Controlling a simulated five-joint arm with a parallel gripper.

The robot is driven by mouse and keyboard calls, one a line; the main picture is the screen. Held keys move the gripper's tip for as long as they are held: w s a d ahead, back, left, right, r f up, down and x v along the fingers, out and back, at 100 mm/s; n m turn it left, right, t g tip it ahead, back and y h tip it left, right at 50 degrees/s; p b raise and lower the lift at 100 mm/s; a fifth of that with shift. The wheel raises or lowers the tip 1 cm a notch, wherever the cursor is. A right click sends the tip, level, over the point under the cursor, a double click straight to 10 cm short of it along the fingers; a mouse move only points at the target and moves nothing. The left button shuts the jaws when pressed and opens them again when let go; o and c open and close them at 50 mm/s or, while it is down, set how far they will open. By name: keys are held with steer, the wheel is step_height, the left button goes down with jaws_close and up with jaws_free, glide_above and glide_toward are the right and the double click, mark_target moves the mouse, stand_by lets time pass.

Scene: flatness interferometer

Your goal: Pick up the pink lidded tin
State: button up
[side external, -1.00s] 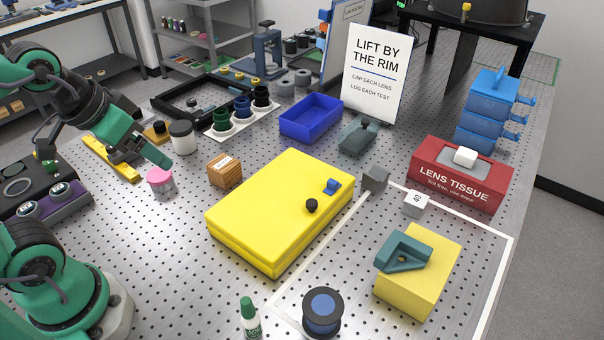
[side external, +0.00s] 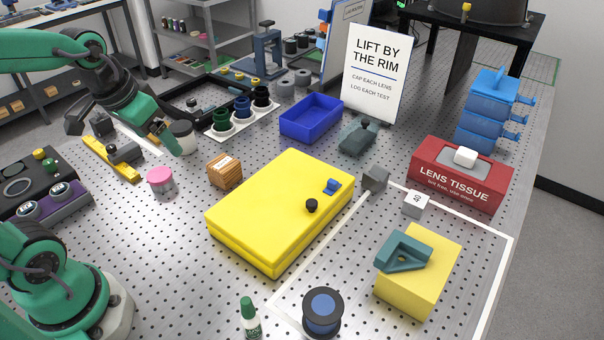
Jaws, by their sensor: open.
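The pink lidded tin (side external: 161,181) stands upright on the perforated metal table, left of the small wooden crate. It has a pink lid and a paler body, and nothing covers it. My gripper (side external: 122,137) is open and empty, above and behind the tin in the picture. Its green finger points down in front of the white jar, and its dark jaw is spread out to the left. The gripper is apart from the tin.
A wooden crate (side external: 225,171) and a white jar (side external: 183,138) stand near the tin. A yellow bar (side external: 108,159) lies to its left, and a large yellow case (side external: 280,210) to its right. The table in front of the tin is clear.

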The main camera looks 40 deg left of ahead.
steer(key=w+a+f+n+g, duration=0.1)
steer(key=w+a+f, duration=0.1)
steer(key=a+f, duration=0.15)
steer(key=w+a+f+g, duration=0.1)
steer(key=w+a+f, duration=0.15)
steer(key=a, duration=0.25)
steer(key=n+g, duration=0.1)
steer(key=g, duration=0.1)
glide_above(159, 174)
steer(key=shift+h, duration=0.3)
steer(key=f, duration=0.8)
steer(key=shift+s+a+f, duration=0.1)
steer(key=shift+a+f, duration=0.1)
steer(key=shift+f, duration=0.1)
steer(key=shift+d+f, duration=0.15)
steer(key=shift+f, duration=3.7)
steer(key=c, duration=1.1)
steer(key=shift+r, duration=0.2)
